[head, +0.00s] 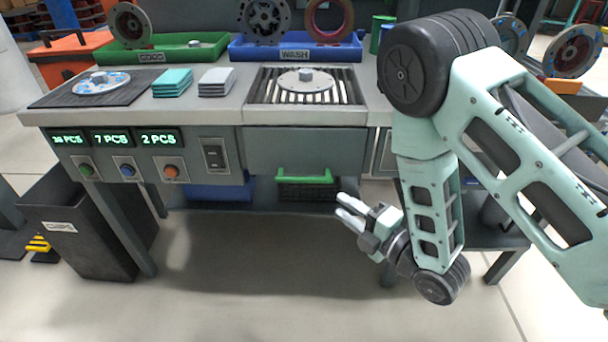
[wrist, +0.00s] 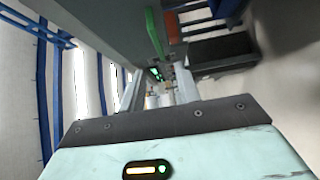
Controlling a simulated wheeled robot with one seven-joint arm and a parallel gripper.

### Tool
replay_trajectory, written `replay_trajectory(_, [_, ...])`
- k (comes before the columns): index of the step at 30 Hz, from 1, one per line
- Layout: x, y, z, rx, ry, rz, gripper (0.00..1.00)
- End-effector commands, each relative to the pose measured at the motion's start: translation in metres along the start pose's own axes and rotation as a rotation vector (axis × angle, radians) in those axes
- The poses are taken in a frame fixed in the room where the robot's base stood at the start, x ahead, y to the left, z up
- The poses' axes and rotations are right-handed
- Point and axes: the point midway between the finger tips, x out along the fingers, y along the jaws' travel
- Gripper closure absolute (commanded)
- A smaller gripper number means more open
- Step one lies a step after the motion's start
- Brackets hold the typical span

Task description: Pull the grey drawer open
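The grey drawer (head: 305,148) is in the front of the workbench, below the slotted grate, and looks flush with the bench front. Its green handle (head: 305,177) runs along the lower edge. In the wrist view the green handle (wrist: 154,34) shows as a slanted bar on the grey drawer front (wrist: 115,30). My gripper (head: 342,205) is in front of the bench, right of and a little below the handle, apart from it. Its two fingers point left, spread and empty.
The grate (head: 280,92) holds a disc part. Left of the drawer are lit displays (head: 113,138), buttons and a switch (head: 214,154). A dark bin (head: 75,225) stands at the far left. A blue tray (head: 222,190) sits under the bench. The floor in front is clear.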

Motion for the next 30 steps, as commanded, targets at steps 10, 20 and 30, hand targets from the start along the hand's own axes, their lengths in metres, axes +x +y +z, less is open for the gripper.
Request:
replay_trajectory(10, [0.053,0.004,-0.002,-0.003,0.007,0.013,0.67])
replay_trajectory(20, [0.112,0.003,-0.002,-0.002,0.006,0.011,0.67])
replay_trajectory(30, [0.130,0.004,-0.002,-0.002,0.006,0.008,0.67])
